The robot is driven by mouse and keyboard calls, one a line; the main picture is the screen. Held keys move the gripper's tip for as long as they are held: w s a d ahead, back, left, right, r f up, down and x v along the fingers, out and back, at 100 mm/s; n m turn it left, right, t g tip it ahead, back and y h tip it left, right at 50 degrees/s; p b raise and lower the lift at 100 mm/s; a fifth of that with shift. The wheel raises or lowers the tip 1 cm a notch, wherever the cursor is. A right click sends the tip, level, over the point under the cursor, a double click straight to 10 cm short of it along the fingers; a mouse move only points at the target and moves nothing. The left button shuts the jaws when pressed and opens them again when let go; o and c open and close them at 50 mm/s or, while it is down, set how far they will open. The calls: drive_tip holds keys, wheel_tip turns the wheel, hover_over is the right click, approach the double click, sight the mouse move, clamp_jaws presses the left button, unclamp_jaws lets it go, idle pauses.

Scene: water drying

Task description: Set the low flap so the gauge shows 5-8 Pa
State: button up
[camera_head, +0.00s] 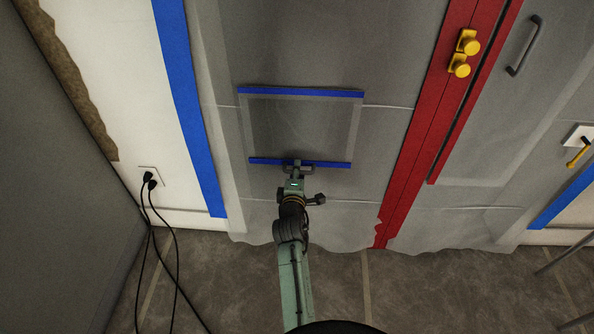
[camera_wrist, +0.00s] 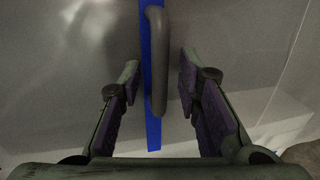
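The low flap (camera_head: 303,125) is a translucent grey panel in the plastic sheeting, with a blue strip along its top and another blue strip (camera_head: 325,164) along its bottom. It appears to lie flat against the sheet. My gripper (camera_head: 298,169) is at the bottom strip, near its middle. In the wrist view, a grey bar handle (camera_wrist: 157,62) stands beside the blue strip (camera_wrist: 147,120). My gripper's two fingers (camera_wrist: 160,78) are spread apart on either side of the handle, with gaps showing. No readable gauge shows in either view.
Red vertical strips (camera_head: 425,120) with yellow knobs (camera_head: 460,65) run right of the flap. A dark door handle (camera_head: 525,47) is further right. A white plate (camera_head: 579,134) with a yellow lever is at the right edge. Black cords (camera_head: 150,230) hang from a left outlet.

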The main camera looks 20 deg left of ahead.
drive_tip(key=shift+w+a, duration=0.1)
drive_tip(key=shift+w, duration=0.15)
drive_tip(key=shift+c, duration=0.6)
clamp_jaws()
drive_tip(key=shift+s, duration=0.15)
